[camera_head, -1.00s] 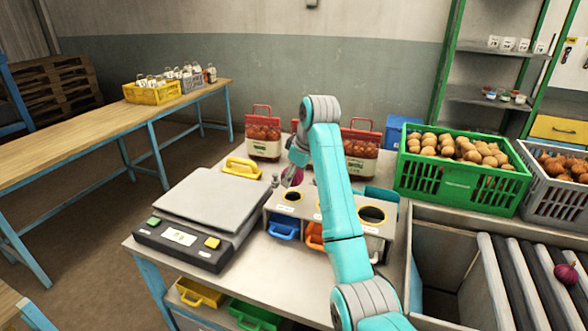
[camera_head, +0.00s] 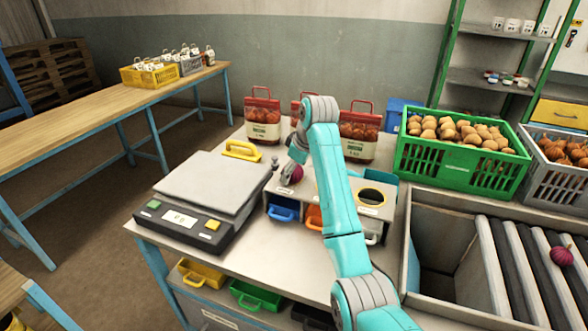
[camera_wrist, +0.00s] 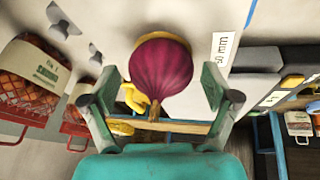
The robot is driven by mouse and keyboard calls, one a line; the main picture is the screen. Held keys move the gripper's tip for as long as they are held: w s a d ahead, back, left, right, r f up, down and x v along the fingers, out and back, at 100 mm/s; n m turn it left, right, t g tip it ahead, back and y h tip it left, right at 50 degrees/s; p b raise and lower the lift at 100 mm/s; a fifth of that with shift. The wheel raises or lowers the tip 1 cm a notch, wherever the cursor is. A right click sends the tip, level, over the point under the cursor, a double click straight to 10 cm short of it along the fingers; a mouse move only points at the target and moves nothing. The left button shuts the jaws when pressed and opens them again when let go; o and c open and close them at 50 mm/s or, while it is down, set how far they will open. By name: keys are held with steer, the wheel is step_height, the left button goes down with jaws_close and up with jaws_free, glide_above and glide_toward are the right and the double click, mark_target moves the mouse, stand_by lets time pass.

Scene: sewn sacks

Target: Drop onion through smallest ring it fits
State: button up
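A red onion (camera_head: 296,173) sits at the leftmost hole of the sizing board (camera_head: 334,203). In the wrist view the onion (camera_wrist: 161,72) covers most of a yellow-rimmed ring (camera_wrist: 165,36), whose rim shows past its top edge. Its stem points towards my gripper. My gripper (camera_wrist: 160,82) has its fingers spread on both sides of the onion, with a visible gap at each side. The right ring (camera_head: 371,195) is clearly larger and empty. The middle ring is mostly hidden behind my arm. Blue (camera_head: 283,210) and orange (camera_head: 313,216) bins stand under the board.
A scale (camera_head: 208,190) stands left of the board, with a yellow-handled item (camera_head: 242,151) behind it. Red sacks (camera_head: 262,118) stand at the back. Another red onion (camera_head: 562,256) lies on the rollers (camera_head: 522,280).

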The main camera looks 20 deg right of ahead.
stand_by(0.3)
step_height(320, 180, up, 10)
stand_by(0.5)
stand_by(1.4)
